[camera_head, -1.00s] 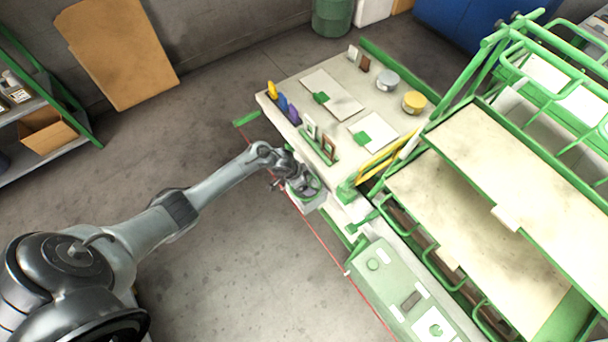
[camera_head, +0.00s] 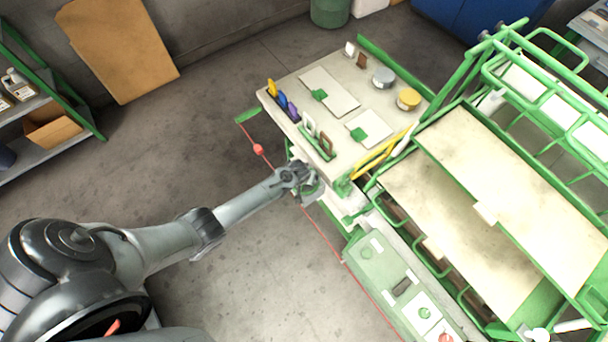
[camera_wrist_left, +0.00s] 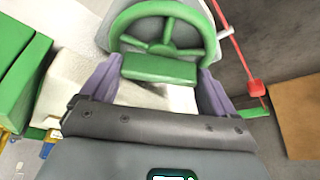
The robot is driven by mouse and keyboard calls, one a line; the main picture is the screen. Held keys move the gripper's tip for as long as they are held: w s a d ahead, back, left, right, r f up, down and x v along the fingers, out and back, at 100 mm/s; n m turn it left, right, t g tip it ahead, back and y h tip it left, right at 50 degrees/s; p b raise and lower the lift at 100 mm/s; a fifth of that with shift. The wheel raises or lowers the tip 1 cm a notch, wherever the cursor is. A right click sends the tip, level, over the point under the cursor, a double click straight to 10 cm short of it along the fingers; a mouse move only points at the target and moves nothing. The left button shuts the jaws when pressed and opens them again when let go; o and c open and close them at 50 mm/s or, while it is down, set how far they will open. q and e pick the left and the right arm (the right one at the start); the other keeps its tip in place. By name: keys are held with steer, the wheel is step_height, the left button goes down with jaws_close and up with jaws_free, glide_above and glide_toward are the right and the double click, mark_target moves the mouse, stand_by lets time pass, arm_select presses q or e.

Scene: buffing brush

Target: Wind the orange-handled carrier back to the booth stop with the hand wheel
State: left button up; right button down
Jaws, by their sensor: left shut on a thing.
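The green hand wheel (camera_wrist_left: 165,35) fills the top of the left wrist view, with its spokes and hub in sight. My left gripper (camera_wrist_left: 160,67) has its two purple fingers on either side of a green block at the wheel's near rim and is shut on it. In the head view my left gripper (camera_head: 307,186) is at the near side of the bench, by the wheel, which it mostly hides. I cannot make out the orange-handled carrier or the booth stop in either view. My right gripper is not in view.
A pale bench (camera_head: 345,75) with cans, cards and coloured brushes lies behind the gripper. A green-framed rack (camera_head: 520,150) stands to the right, with a green control box (camera_head: 375,260) in front. A red cord with a red ball (camera_head: 258,149) runs along the near side.

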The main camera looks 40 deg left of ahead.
arm_select(q)
steer(key=shift+w+n+y, duration=0.1)
steer(key=shift+n+y, duration=0.2)
steer(key=shift+n, duration=0.5)
steer(key=o, duration=0.8)
steer(key=shift+r, duration=0.15)
steer(key=shift+d+r, duration=0.1)
steer(key=shift+r, duration=0.1)
steer(key=p+v, duration=0.3)
steer(key=v, duration=0.7)
steer(key=shift+r, duration=0.1)
